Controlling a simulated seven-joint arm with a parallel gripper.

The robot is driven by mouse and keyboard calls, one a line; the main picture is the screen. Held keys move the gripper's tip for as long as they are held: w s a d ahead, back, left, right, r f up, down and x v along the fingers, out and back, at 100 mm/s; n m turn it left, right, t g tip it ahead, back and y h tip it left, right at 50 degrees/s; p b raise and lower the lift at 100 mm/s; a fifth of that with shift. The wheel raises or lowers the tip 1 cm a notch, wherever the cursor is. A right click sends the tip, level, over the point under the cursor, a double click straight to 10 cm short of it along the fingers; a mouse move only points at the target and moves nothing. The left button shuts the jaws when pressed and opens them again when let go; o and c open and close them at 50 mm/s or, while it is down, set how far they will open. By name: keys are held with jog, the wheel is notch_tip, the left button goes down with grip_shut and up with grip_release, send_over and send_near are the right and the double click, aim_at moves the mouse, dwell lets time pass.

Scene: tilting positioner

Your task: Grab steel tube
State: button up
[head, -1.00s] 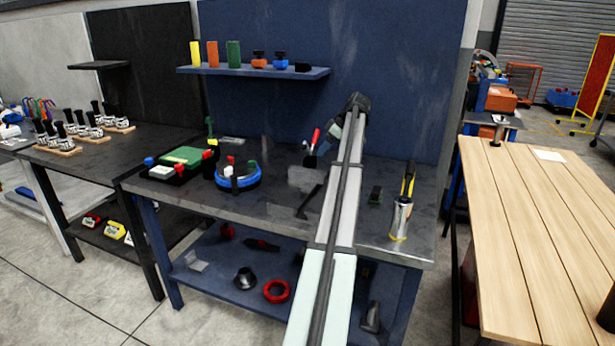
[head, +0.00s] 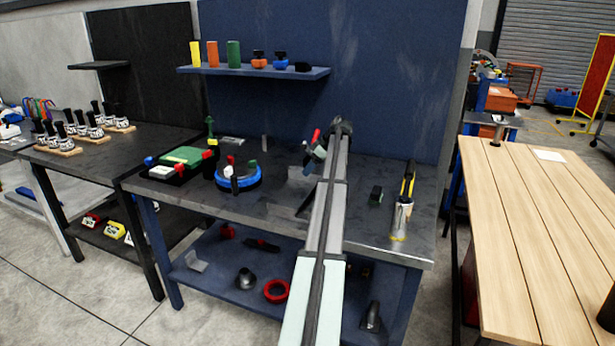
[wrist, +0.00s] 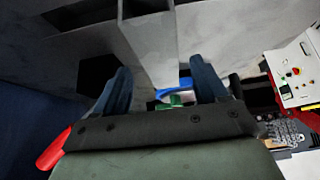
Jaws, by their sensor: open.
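A slim grey upright cylinder, probably the steel tube (head: 264,143), stands near the back of the dark workbench in the head view, left of my arm. My gripper (wrist: 160,78) shows in the wrist view with its two blue-grey fingers apart. A pale grey, long surface (wrist: 148,45) lies beyond and between the fingers; I cannot tell whether it is the tube. Nothing is clearly held. In the head view my gripper is mostly hidden by my arm.
A blue ring-shaped holder (head: 238,180) and a green-topped tray (head: 184,158) stand left on the workbench. A metal can with a yellow-black tool (head: 401,218) stands right. A blue shelf (head: 255,71) hangs behind. A white button panel (wrist: 295,72) is right in the wrist view.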

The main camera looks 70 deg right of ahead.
jog(key=x, duration=0.3)
jog(key=shift+w+a+f, duration=0.1)
jog(key=shift+f, duration=0.1)
jog(key=shift+r, duration=0.1)
grip_shut()
dwell(0.4)
